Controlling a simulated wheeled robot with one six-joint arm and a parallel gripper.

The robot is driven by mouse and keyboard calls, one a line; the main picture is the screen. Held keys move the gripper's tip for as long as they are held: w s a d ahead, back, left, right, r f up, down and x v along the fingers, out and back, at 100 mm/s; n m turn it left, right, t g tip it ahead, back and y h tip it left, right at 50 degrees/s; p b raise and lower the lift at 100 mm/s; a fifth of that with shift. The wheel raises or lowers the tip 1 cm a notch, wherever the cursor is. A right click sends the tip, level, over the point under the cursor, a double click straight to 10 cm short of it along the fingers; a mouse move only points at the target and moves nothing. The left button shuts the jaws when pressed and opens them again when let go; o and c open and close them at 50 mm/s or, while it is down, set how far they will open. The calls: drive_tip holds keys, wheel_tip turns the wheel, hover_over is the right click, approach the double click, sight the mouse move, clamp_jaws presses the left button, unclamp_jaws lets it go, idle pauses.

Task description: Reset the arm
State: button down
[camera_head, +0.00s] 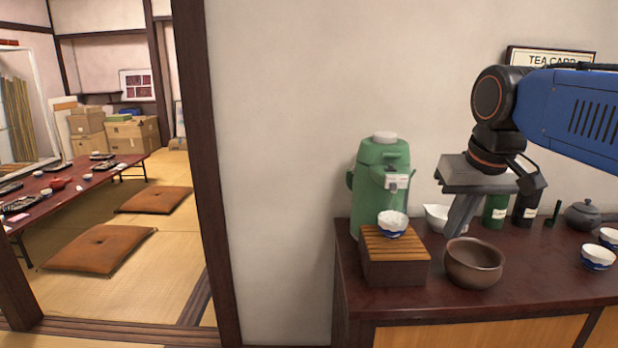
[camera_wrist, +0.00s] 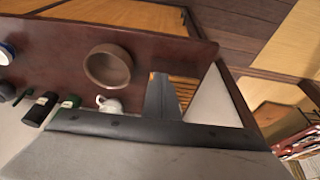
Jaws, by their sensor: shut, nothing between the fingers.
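My gripper (camera_head: 450,232) hangs below my blue arm over the dark counter, fingers pointing down, just above and left of a brown bowl (camera_head: 474,264). Its fingers also show in the wrist view (camera_wrist: 182,75). It is shut and empty. The brown bowl appears in the wrist view (camera_wrist: 109,66) too, apart from the fingers. A white cup with a blue base (camera_head: 392,224) stands on a slatted wooden box (camera_head: 394,264) under the spout of a green air pot (camera_head: 381,170). My gripper touches none of these.
The counter (camera_head: 351,296) also holds a white pouring bowl (camera_head: 436,217), green (camera_head: 495,211) and black (camera_head: 526,209) canisters, a dark teapot (camera_head: 583,215) and a cup (camera_head: 598,257) at right. A door post (camera_head: 207,150) stands left; beyond it are cushions and a low table (camera_head: 75,190).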

drive_tip(key=s+f, duration=0.6)
drive_tip(key=f, duration=0.4)
drive_tip(key=s+d+f+t, duration=0.1)
drive_tip(key=s+f, duration=0.6)
drive_tip(key=f, duration=0.2)
drive_tip(key=shift+s+d+f, duration=0.15)
drive_tip(key=shift+d+f, duration=0.15)
drive_tip(key=shift+f, duration=0.1)
